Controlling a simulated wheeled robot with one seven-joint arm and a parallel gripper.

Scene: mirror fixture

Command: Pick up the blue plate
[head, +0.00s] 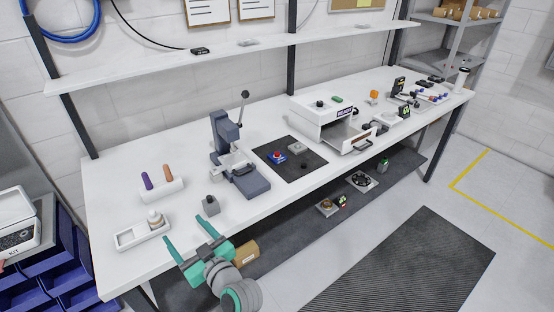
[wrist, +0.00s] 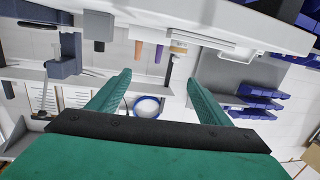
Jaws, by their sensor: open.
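A small blue plate (head: 278,159) with a red round part on it lies on the dark mat (head: 305,166) on the workbench. A grey block (head: 297,147) is beside it on the same mat. My gripper (head: 185,229) is at the bench's front edge, left of and nearer than the plate, well apart from it. Its teal fingers are spread with nothing between them. They also show in the wrist view (wrist: 158,78), which looks upside down toward the bench and wall. I cannot make out the blue plate there.
A blue-grey lever press (head: 238,165) stands between my gripper and the mat. A white housing (head: 332,122) stands right of the mat. A grey block (head: 211,205) and white tray (head: 142,232) are near my gripper. A shelf (head: 240,52) runs above the bench.

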